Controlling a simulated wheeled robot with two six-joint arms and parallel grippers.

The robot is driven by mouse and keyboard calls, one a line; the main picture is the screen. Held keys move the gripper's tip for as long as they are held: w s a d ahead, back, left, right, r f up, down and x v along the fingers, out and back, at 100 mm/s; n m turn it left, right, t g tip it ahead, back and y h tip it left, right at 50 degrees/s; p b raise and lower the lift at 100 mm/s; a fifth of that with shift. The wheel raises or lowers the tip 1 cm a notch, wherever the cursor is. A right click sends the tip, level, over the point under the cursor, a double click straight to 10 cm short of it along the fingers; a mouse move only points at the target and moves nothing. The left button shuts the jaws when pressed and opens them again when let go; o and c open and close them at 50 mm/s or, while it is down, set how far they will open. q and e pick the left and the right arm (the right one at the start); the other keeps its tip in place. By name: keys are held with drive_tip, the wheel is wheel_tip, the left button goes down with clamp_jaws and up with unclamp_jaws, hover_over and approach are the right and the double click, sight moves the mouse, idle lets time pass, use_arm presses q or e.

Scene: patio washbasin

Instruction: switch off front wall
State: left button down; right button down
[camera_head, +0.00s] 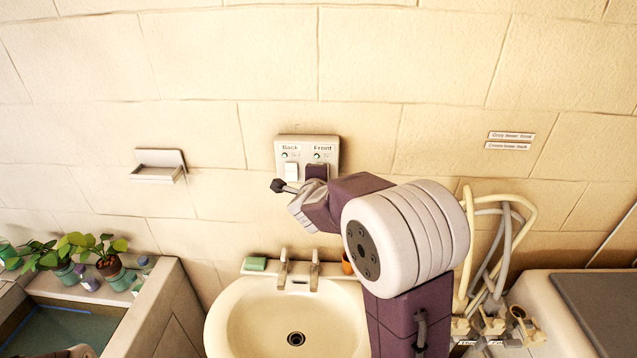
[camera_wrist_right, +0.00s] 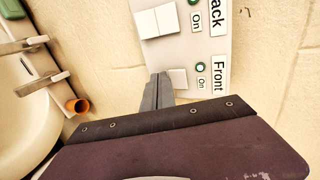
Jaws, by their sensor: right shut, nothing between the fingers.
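A pale switch panel (camera_head: 333,150) is on the wall above the basin, labelled Back and Front, and it also shows in the right wrist view (camera_wrist_right: 208,45). The white Back switch (camera_head: 291,171) is on its left side. The Front switch (camera_wrist_right: 178,79) shows only partly; my gripper covers it in the head view. Green lamps marked On show beside both labels, the Front one (camera_wrist_right: 200,67) included. My right gripper (camera_wrist_right: 158,82) is shut and empty, its grey fingertips at the Front switch's edge; whether they touch cannot be told. My left gripper is not in view.
The basin (camera_head: 235,318) with two taps, a green soap (camera_head: 255,264) and an orange cup (camera_head: 347,263) is below. A wall-mounted soap dish (camera_head: 157,173) is left, above potted plants (camera_head: 108,262). Hoses (camera_head: 520,220) hang right. The wall around the panel is mostly clear.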

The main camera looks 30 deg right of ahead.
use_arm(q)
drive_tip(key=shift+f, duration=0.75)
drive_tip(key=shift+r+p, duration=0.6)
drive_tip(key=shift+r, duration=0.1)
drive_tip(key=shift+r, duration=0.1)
